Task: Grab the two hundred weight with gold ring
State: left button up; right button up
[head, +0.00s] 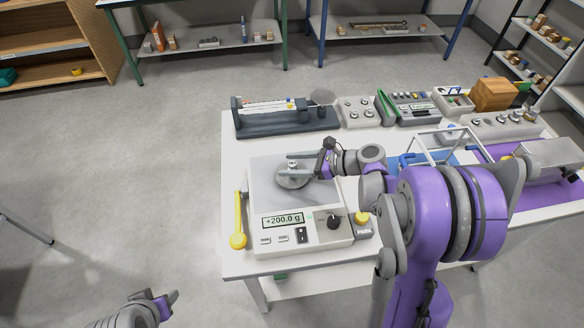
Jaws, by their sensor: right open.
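A small grey metal weight (292,164) stands on the round pan (292,181) of the digital scale (265,205). The scale's display reads +200.0 g. No gold ring can be made out on the weight at this size. My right gripper (306,165) is open, at the weight from its right side; I cannot tell whether its fingers touch it. My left gripper (168,302) is low at the bottom left, away from the table; its jaws are too small to judge.
A yellow-handled tool (239,222) lies left of the scale. At the back of the white table (230,262) stand a dark balance instrument (280,125), a tray of weights (358,112) and a wooden box (495,93). A blue tray and purple mat lie right, partly behind my arm.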

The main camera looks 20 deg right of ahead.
grip_shut()
dwell(0.3)
dwell(0.3)
